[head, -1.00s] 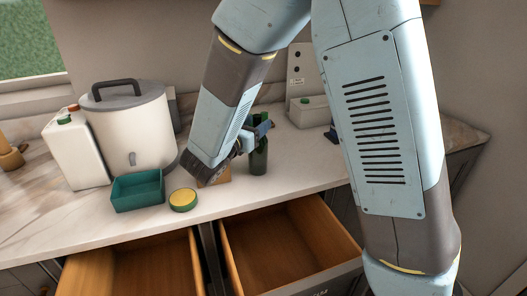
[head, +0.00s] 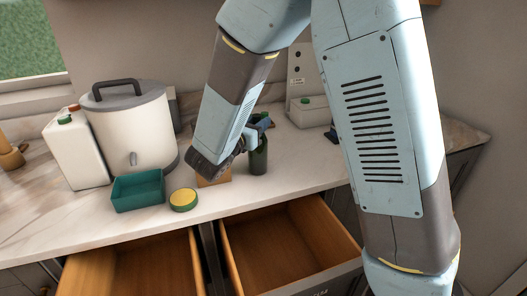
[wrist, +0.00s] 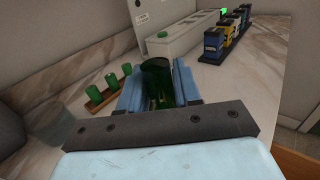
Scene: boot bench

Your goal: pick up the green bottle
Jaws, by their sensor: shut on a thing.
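My gripper (head: 258,127) is at the bottle's upper part, reaching in from the left. In the wrist view the dark green bottle (wrist: 157,80) sits between the two blue fingers of my gripper (wrist: 159,88), which are shut on it. The bottle's base appears to be on the counter; I cannot tell if any gap is under it.
A teal tray (head: 118,202), a yellow-topped round tin (head: 183,200) and a brown block (head: 213,180) are on the counter (head: 75,222) to the left. A white lidded container (head: 130,130) stands behind. Two drawers (head: 285,245) hang open below. The wrist view shows a rack with green cylinders (wrist: 103,95).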

